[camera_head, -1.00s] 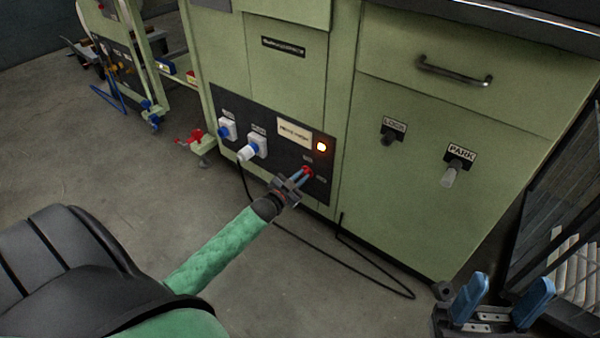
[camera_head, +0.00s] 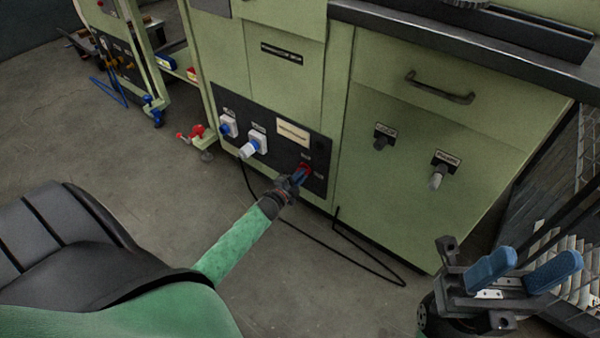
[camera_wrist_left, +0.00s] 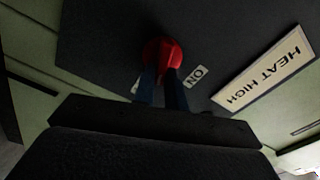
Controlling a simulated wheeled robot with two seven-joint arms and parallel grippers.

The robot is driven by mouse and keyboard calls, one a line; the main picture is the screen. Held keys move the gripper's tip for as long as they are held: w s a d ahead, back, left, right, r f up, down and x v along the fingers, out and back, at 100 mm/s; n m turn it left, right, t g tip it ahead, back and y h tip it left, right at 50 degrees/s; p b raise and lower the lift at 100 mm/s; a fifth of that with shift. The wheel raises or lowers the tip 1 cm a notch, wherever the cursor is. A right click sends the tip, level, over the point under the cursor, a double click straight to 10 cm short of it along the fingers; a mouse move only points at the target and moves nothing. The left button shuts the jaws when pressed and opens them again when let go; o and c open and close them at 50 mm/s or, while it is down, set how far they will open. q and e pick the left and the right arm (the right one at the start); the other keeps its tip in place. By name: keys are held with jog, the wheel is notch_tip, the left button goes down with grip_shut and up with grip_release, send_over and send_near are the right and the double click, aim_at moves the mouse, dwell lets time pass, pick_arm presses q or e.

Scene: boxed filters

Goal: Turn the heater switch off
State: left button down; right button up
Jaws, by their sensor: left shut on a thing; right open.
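The red heater switch (camera_head: 306,167) is on the black panel (camera_head: 284,158) low on the green cabinet. My left gripper (camera_head: 299,177) is shut on it. In the left wrist view the red switch (camera_wrist_left: 162,52) shows between and beyond the blue fingertips, which partly hide it. An "ON" label (camera_wrist_left: 195,76) is beside it; another label is mostly hidden by the fingers. A "HEAT HIGH" plate (camera_wrist_left: 263,70) is at the right. The round lamp (camera_head: 319,147) above the switch is dark. My right gripper (camera_head: 524,270) is open and empty at the lower right.
Two white-and-blue plugs (camera_head: 254,145) stick out of the panel, left of the switch. Two labelled knobs (camera_head: 438,177) and a drawer handle (camera_head: 440,88) are on the cabinet's right part. A black cable (camera_head: 355,252) lies on the floor. A dark rack stands at the right.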

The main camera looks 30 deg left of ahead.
pick_arm(q)
jog(key=shift+d+f+m, duration=0.1)
jog(key=shift+f+m, duration=0.05)
jog(key=shift+m, duration=0.9)
jog(key=shift+d+f+m, duration=0.1)
jog(key=shift+m, duration=0.95)
jog(key=c, duration=1.4)
grip_release()
jog(key=shift+c, duration=0.2)
jog(key=s+p, duration=0.2)
jog(key=s, duration=0.5)
jog(key=shift+s+a, duration=0.35)
